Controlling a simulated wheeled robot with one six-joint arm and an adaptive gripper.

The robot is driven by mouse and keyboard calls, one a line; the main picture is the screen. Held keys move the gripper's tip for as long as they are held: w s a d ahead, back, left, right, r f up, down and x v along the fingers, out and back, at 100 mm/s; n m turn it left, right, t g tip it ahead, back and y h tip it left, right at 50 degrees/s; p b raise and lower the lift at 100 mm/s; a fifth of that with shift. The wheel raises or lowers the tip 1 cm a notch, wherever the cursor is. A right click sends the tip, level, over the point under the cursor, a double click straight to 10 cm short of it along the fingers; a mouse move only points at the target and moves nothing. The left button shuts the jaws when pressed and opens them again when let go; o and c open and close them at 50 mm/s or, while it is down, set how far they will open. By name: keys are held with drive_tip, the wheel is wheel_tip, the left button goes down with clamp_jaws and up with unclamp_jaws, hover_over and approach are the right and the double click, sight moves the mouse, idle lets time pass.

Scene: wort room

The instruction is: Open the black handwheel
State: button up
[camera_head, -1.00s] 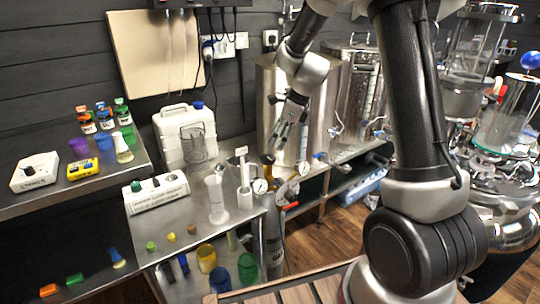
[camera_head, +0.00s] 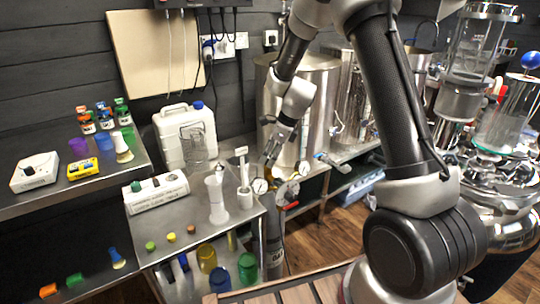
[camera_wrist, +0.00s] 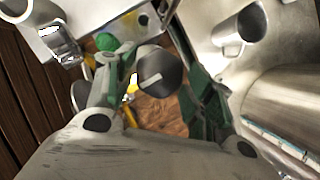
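A dark round knob with a white mark, which looks like the black handwheel (camera_wrist: 160,72), shows in the wrist view. My gripper (camera_wrist: 153,58) is open, with one finger on each side of it; whether the fingers touch it I cannot tell. In the head view my gripper (camera_head: 272,156) points down above the grey gas cylinder (camera_head: 273,238), close to its valve and gauges. The handwheel is hidden there behind my gripper.
Two dial gauges (camera_head: 260,186) and a red lever (camera_head: 291,206) sit close by the valve. A large steel kettle (camera_head: 318,110) stands right behind my gripper.

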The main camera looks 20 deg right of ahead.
drive_tip(key=c, duration=0.4)
drive_tip(key=shift+c, duration=0.2)
